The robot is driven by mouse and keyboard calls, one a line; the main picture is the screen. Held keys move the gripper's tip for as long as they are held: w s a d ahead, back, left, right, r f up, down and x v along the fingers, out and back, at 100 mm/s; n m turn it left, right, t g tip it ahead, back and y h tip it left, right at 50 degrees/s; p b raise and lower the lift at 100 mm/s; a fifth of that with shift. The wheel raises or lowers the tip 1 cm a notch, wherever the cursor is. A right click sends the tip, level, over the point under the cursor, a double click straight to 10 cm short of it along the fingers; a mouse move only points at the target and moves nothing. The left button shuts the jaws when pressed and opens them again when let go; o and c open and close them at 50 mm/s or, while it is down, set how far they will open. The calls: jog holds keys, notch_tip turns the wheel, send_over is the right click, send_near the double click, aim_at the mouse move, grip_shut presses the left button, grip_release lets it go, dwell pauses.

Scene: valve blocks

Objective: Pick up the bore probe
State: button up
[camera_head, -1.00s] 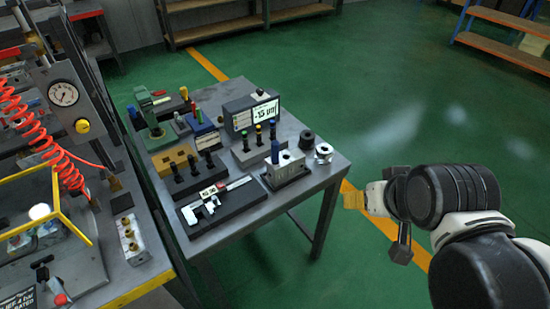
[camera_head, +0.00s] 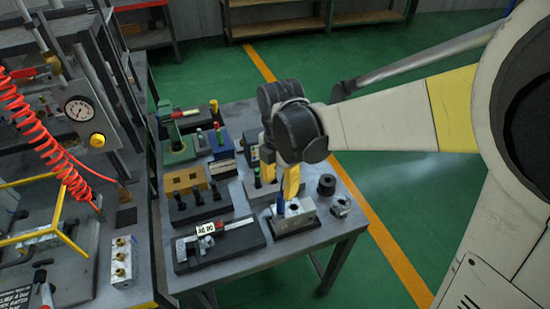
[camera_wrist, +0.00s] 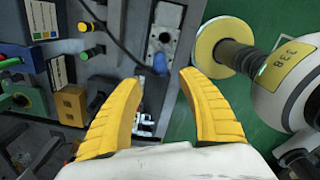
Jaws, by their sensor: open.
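The bore probe (camera_head: 280,205), with a blue handle, stands in a silver metal block (camera_head: 300,215) near the front right of the small grey table. In the wrist view, the probe's blue end (camera_wrist: 160,64) shows just beyond the fingertips, roughly midway between them. The block shows there too (camera_wrist: 163,38). My gripper (camera_head: 281,178) has yellow fingers and is above the block, close to the probe. In the wrist view, my gripper (camera_wrist: 158,78) is open with nothing between its fingers. Whether a finger touches the probe cannot be told.
A caliper (camera_head: 212,235) lies on a dark pad at the front. Dark pin gauges (camera_head: 195,195) stand left of the probe. A black ring (camera_head: 326,185) and a silver ring (camera_head: 341,205) sit to its right. A dark cable (camera_wrist: 112,38) runs near the probe. Green floor is clear at right.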

aim_at(278, 196)
notch_tip(278, 196, down, 4)
jog(key=shift+s+a+f+b, duration=0.1)
jog(key=shift+f+b, duration=0.1)
jog(key=shift+b, duration=0.45)
jog(key=shift+w+d+f+b, duration=0.15)
jog(key=shift+f+b, duration=0.55)
jog(key=shift+f, duration=0.7)
jog(key=shift+w+d+f+b, duration=0.15)
jog(key=shift+f+b, duration=0.5)
jog(key=shift+f, duration=0.7)
jog(key=shift+r, duration=0.1)
grip_shut()
